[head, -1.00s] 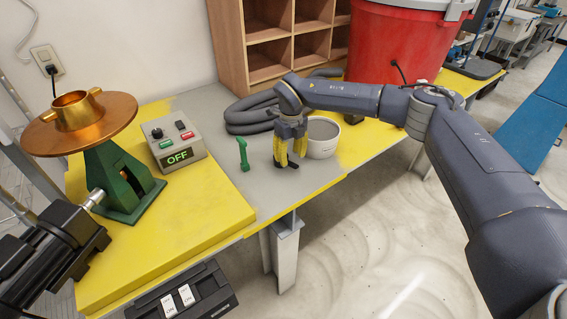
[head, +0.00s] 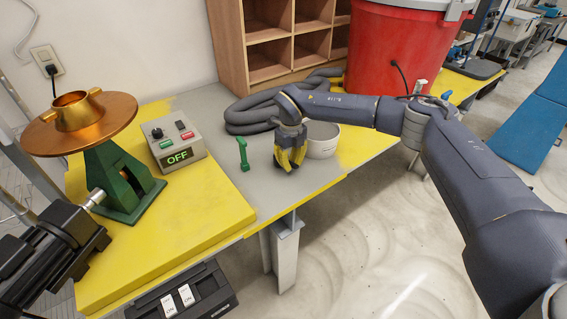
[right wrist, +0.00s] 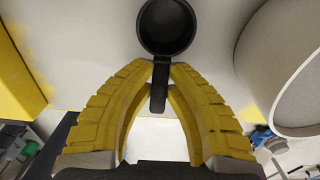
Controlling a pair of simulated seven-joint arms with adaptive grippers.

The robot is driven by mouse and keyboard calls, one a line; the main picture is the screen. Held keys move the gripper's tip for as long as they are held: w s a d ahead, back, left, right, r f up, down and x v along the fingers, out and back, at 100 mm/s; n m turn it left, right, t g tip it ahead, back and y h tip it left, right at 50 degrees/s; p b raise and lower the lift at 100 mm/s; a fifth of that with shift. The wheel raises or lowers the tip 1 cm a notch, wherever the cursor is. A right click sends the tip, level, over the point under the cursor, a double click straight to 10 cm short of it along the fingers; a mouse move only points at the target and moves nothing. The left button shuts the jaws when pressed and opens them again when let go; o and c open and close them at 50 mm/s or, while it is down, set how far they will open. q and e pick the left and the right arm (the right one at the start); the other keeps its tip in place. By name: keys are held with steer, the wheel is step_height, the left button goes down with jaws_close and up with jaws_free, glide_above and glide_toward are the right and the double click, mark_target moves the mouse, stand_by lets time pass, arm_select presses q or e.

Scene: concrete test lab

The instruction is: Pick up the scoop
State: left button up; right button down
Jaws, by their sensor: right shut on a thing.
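The black scoop (right wrist: 167,28) has a round bowl and a short straight handle, seen from above in the right wrist view. My right gripper (right wrist: 160,68) has its yellow fingers closed around the scoop's handle, with the bowl beyond the fingertips. In the head view my right gripper (head: 290,166) is low over the grey part of the table, just left of the white round tub. The scoop is mostly hidden behind the fingers there. I cannot tell whether the scoop touches the table.
The white tub (head: 322,148) stands close beside my right gripper. A coiled grey hose (head: 250,115) and red bin (head: 390,50) are behind. The table's front edge is close.

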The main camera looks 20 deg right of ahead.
mark_target(290, 162)
stand_by(0.4)
step_height(290, 162, up, 20)
stand_by(0.7)
steer(key=c, duration=1.9)
jaws_free()
steer(key=shift+c, duration=0.2)
jaws_close()
